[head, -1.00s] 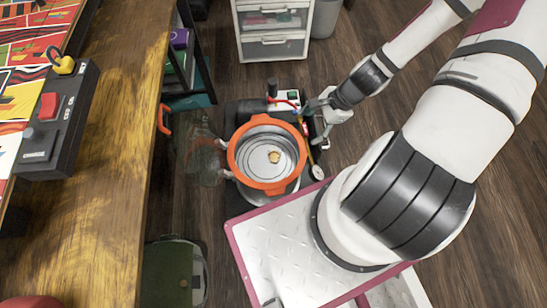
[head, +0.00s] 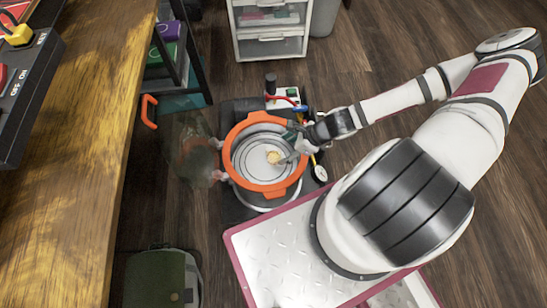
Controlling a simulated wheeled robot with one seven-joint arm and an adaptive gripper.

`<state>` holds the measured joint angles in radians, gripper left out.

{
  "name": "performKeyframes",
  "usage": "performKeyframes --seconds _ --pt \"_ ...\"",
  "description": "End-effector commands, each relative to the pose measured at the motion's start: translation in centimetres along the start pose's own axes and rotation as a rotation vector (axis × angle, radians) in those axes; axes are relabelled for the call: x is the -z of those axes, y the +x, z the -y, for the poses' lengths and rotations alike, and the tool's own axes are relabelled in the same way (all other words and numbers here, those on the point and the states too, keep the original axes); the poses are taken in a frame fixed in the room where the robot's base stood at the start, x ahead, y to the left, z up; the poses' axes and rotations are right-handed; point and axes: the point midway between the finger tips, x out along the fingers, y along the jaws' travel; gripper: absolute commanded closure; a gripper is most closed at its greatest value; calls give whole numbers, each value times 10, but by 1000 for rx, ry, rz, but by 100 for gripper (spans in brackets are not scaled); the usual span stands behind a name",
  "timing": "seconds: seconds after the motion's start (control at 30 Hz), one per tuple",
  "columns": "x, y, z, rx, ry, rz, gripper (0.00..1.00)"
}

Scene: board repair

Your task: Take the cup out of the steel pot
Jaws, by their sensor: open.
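The steel pot (head: 241,158) has an orange rim and sits on a black machine in the middle of the head view. A small tan thing (head: 273,157) lies on its floor, right of centre; it is likely the cup, but too small to make out its shape. My gripper (head: 290,147) reaches in from the right over the pot's right rim, with its fingers spread. A fingertip appears close to the tan thing; I cannot tell whether they touch. The gripper hides part of the pot's right wall and rim.
A black machine (head: 240,108) with hoses and a gauge (head: 319,173) surrounds the pot. A transparent round thing (head: 190,150) stands left of it. A wooden workbench (head: 85,130) fills the left, with a green bag (head: 160,281) below. A white drawer unit (head: 270,44) stands behind.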

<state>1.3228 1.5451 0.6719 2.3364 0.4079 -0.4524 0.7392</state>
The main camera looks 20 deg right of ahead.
Motion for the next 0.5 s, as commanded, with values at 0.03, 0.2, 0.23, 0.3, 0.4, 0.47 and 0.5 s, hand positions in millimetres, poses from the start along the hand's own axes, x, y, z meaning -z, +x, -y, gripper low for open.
performKeyframes --seconds 0.03,0.2,0.23,0.3,0.4,0.47,0.5 --pt "1 10 0 -1 0 1 32" --pt "0 22 0 0 -1 0 32" --pt "0 23 0 1 -1 0 32" --pt "0 25 1 1 0 0 32" --pt "1 31 2 1 0 0 32" --pt "1 37 2 0 -1 0 32" --pt "1 42 2 0 -1 1 32"
